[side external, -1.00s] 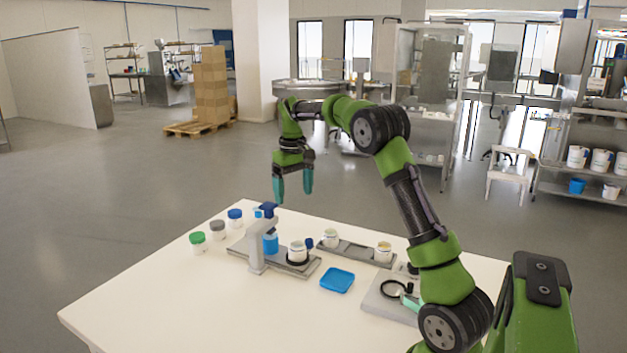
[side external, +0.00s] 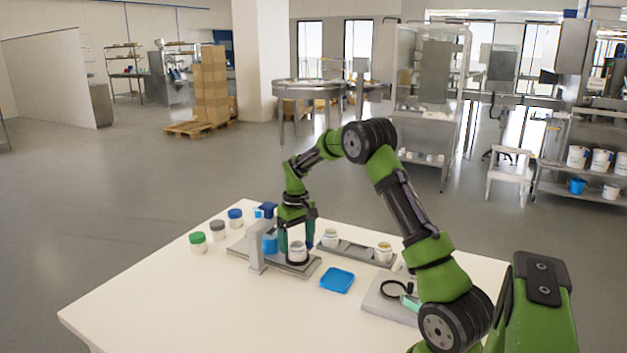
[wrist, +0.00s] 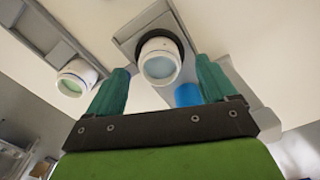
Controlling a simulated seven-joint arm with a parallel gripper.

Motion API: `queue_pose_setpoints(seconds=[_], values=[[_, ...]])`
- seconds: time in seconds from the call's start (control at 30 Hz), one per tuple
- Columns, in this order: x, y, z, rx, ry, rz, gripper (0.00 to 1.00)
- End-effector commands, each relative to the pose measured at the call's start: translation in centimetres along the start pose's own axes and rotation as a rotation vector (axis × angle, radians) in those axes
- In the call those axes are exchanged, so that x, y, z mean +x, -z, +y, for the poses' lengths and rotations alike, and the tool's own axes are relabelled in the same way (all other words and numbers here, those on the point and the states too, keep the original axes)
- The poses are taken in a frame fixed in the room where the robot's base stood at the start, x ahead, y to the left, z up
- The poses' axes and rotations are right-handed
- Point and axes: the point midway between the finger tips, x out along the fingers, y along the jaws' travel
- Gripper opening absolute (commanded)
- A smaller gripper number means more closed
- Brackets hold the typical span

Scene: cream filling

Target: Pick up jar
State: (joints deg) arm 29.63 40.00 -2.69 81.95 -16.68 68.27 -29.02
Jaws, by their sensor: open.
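A small white open jar (side external: 297,252) stands in a dark ring on the grey filling stand. It also shows in the wrist view (wrist: 159,62), just ahead of and between my fingertips. My gripper (side external: 296,238) is lowered at the jar, and its teal fingers are open, one to each side. In the wrist view my gripper (wrist: 160,75) has clear space between its fingers, which do not visibly touch the jar. A second white jar (side external: 331,239) stands on the grey tray (side external: 357,253) to the right, with another jar (side external: 383,252) at the tray's far end.
A blue pump bottle (side external: 270,243) and the stand's upright (side external: 256,248) are close left of my gripper. Green-, grey- and blue-lidded jars stand at the table's left. A blue dish (side external: 337,280) and a scale-like plate (side external: 385,300) lie in front. The near-left table is clear.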

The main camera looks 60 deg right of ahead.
Motion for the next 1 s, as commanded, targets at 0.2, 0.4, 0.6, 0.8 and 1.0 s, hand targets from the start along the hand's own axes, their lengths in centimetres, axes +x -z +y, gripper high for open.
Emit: queue_pose_setpoints(seconds=[0.2,0.4,0.6,0.8,1.0], values=[[2.3,0.0,0.0,-0.001,0.0,0.002,0.85],[2.4,0.0,0.0,0.0,0.0,0.002,0.85],[2.4,0.0,0.0,0.0,0.0,0.002,0.59],[2.4,0.0,0.0,0.0,0.0,0.002,0.28],[2.4,0.0,0.0,0.0,-0.001,0.003,0.22]])
